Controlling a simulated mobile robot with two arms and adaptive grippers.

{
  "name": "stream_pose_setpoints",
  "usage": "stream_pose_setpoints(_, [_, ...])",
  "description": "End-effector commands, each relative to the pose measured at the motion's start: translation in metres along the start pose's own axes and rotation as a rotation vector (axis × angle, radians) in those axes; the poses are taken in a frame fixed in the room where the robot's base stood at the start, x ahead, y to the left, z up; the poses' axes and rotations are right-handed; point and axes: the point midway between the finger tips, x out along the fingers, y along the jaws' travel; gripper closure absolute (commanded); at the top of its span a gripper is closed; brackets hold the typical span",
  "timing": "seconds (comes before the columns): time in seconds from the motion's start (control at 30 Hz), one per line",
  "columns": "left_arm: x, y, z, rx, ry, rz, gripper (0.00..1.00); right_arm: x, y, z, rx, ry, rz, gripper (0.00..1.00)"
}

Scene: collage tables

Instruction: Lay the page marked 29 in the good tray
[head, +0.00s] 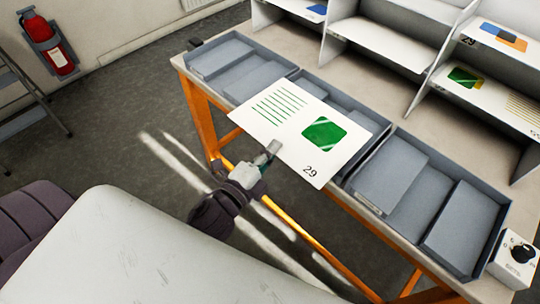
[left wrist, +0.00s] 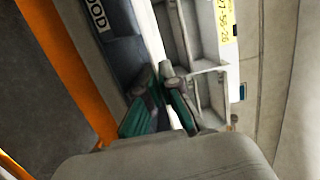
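The page marked 29 (head: 290,135) is a white sheet with green lines and a green picture. It is held up in the air over the table's near edge, covering part of the middle tray. My left gripper (head: 268,155) is shut on the page's near edge. In the left wrist view the page (left wrist: 152,35) shows edge-on between the fingers (left wrist: 157,75). A dark tray front (left wrist: 118,50) there carries a partly cut-off label ending "OOD". In the head view no tray label shows, so I cannot tell which tray that is. My right gripper is out of view.
Grey trays stand in a row on the orange-framed table: left (head: 192,68), middle (head: 372,125), right (head: 505,215). White shelves (head: 385,45) with printed sheets stand behind. A knob box (head: 518,262) sits at the right. A fire extinguisher (head: 52,50) hangs on the wall.

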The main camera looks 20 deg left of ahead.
Motion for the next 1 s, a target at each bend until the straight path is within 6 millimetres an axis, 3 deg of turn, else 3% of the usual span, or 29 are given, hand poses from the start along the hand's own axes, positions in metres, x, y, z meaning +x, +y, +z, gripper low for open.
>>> stream_pose_setpoints(0.57, [0.085, 0.0, -0.015, 0.002, 0.0, -0.001, 1.0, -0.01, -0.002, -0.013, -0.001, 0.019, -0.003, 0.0])
stream_pose_setpoints(0.6, [0.083, 0.017, -0.014, 0.0, -0.001, 0.003, 1.0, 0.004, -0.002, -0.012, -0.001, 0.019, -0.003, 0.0])
stream_pose_setpoints(0.7, [0.085, 0.031, -0.015, 0.0, 0.0, 0.002, 1.0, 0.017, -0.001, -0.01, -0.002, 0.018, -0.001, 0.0])
stream_pose_setpoints(1.0, [0.089, 0.051, -0.015, 0.0, -0.001, 0.001, 1.0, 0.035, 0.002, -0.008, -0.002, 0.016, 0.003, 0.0])
